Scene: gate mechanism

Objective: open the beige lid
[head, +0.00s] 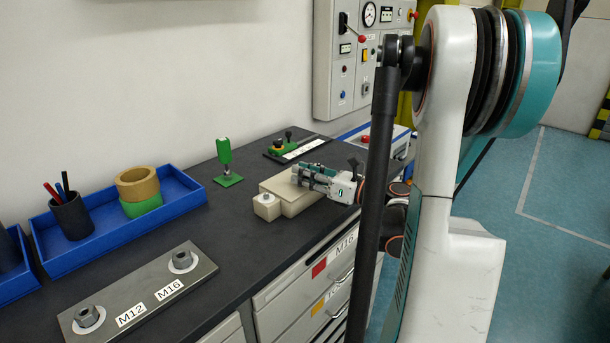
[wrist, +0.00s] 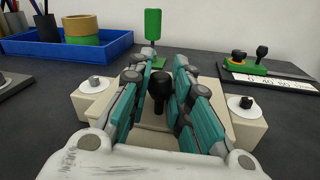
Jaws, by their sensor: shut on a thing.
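The beige lid (wrist: 154,138) lies under my gripper in the wrist view. It also shows in the head view as a low beige block (head: 291,204) near the bench's front edge. A black knob (wrist: 159,88) stands upright over the lid, between the teal fingers. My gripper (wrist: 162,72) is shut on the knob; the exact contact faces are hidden. In the head view my gripper (head: 303,175) reaches in from the right, over the lid, and hides much of it. The lid looks flat and down.
Beige side blocks with bolts flank the lid, one left (wrist: 95,88) and one right (wrist: 246,108). A green stand (head: 226,165) is behind. A blue tray (head: 100,222) with tape rolls and a pen cup lies left. A grey bolt plate (head: 140,296) is in front.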

